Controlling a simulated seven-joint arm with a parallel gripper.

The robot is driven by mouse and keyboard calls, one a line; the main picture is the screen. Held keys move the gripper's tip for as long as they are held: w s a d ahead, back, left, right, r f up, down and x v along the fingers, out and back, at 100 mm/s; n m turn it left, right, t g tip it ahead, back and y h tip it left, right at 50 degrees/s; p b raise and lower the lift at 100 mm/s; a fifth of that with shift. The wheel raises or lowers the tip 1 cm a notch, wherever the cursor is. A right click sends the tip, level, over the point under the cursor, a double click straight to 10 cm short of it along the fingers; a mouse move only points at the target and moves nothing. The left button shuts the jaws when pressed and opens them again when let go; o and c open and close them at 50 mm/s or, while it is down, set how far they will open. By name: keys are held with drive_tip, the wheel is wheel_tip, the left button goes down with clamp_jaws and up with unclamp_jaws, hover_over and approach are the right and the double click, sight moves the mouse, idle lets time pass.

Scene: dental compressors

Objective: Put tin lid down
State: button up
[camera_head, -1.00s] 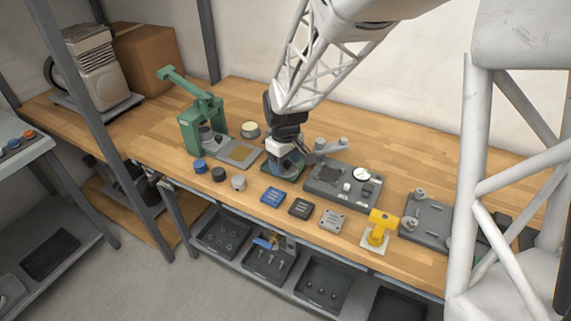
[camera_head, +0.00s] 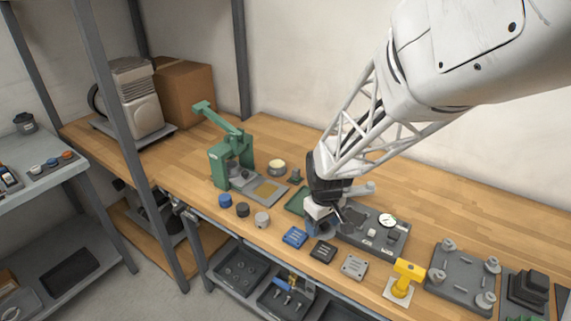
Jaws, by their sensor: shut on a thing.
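My gripper (camera_head: 322,222) points down over the front-middle of the bench, just left of the grey gauge fixture. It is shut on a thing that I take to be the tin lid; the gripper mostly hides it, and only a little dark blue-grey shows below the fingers. I cannot tell whether it touches the bench. A round tin (camera_head: 277,167) with a cream-coloured top stands farther back to the left. A green mat (camera_head: 297,202) lies just left of my gripper, partly covered by it.
The green press (camera_head: 230,160) stands at left. Blue (camera_head: 225,200), black (camera_head: 242,209) and grey (camera_head: 262,219) caps line the front. Blue (camera_head: 295,237), black (camera_head: 322,251) and grey (camera_head: 354,266) blocks sit close in front. The gauge fixture (camera_head: 375,232) is right; a yellow-handled tool (camera_head: 404,279) is farther right.

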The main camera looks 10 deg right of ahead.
drive_tip(key=w, duration=0.5)
drive_tip(key=w+f, duration=0.1)
drive_tip(key=w, duration=0.4)
drive_tip(key=w+d, duration=0.1)
drive_tip(key=w, duration=0.4)
drive_tip(key=shift+w+f, duration=0.25)
drive_tip(key=shift+w, duration=0.15)
drive_tip(key=shift+a, duration=0.1)
drive_tip(key=shift+f, duration=1.75)
drive_tip(key=shift+f, duration=0.15)
drive_tip(key=o, duration=0.6)
drive_tip(key=shift+r, duration=6.15)
